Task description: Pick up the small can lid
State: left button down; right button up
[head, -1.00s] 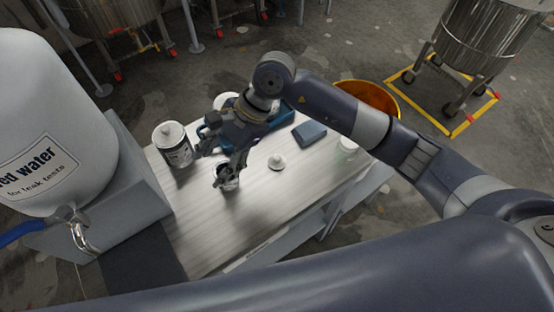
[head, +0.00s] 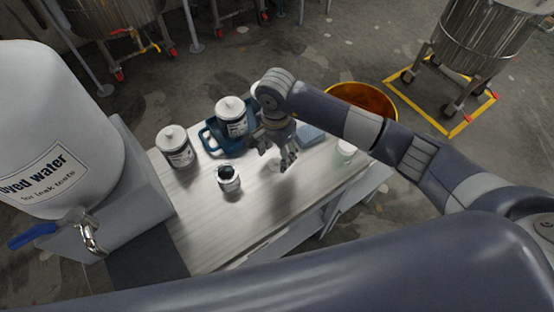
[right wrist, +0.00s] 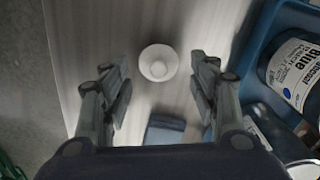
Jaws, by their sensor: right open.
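My left gripper is not in view.
A blue tray (head: 212,141) holds a lidded can (head: 232,117); another lidded can (head: 176,147) stands left of it. A blue block (head: 312,133) and a pale cup (head: 346,150) are to the right. The front of the bench (head: 215,235) is clear.

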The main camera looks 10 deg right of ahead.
aim_at(277, 159)
jog(key=shift+d+f+p, duration=0.2)
jog(key=shift+f+p, duration=0.2)
jog(key=shift+f, duration=1.3)
jog(key=shift+c, duration=0.2)
jog(key=c, duration=0.5)
jog(key=shift+r, duration=0.15)
